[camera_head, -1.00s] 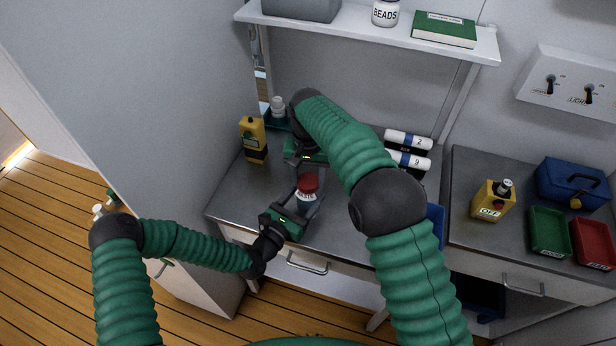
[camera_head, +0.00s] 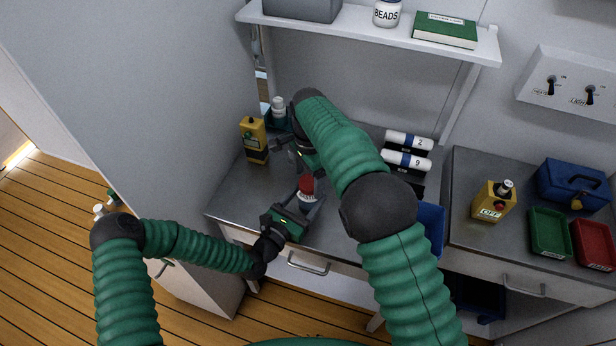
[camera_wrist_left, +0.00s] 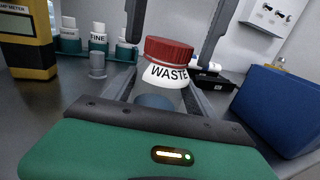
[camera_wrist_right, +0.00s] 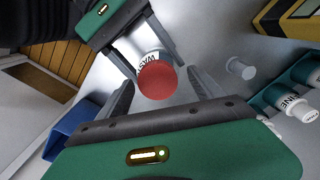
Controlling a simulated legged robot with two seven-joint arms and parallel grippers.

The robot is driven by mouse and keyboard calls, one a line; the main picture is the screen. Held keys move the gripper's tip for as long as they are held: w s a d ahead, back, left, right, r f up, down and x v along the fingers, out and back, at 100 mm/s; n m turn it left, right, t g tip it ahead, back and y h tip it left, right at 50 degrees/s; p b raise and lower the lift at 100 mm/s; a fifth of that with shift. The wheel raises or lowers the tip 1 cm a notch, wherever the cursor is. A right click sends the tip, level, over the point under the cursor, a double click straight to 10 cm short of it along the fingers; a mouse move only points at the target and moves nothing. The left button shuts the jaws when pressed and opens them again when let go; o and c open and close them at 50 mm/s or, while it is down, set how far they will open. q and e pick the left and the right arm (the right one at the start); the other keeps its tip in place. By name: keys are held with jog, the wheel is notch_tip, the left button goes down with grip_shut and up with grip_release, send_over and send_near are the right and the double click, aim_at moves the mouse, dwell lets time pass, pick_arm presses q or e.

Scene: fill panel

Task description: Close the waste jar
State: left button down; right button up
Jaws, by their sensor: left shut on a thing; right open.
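The waste jar (camera_wrist_left: 168,84) stands upright on the grey bench, with a white label reading WASTE and a red lid (camera_wrist_left: 169,50) sitting on its top. How tightly the lid is seated I cannot tell. My left gripper (camera_head: 308,196) is shut on the jar's body, one finger on each side. My right gripper (camera_wrist_right: 160,85) is open, its fingers apart above the jar; in the right wrist view the red lid (camera_wrist_right: 156,80) lies between them with space on both sides. In the head view my right arm partly hides that gripper.
A yellow meter (camera_head: 254,140) and a rack of bottles (camera_wrist_left: 100,44) stand at the back left. A blue bin (camera_head: 431,226) and numbered white rolls (camera_head: 408,160) are to the right. The shelf (camera_head: 370,28) overhangs the bench's back.

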pick_arm(q)
jog(key=shift+a, duration=0.1)
pick_arm(e)
notch_tip(320, 180, up, 12)
jog(key=shift+f, duration=0.1)
pick_arm(q)
jog(key=shift+c, duration=1.1)
grip_release()
jog(key=shift+w, duration=0.1)
pick_arm(e)
jog(key=shift+w, duration=0.1)
pick_arm(q)
jog(key=b+v, duration=0.2)
jog(key=v, duration=1.5)
jog(key=shift+b, duration=0.3)
pick_arm(e)
jog(key=shift+f, duration=1.3)
pick_arm(q)
jog(key=shift+f, duration=0.1)
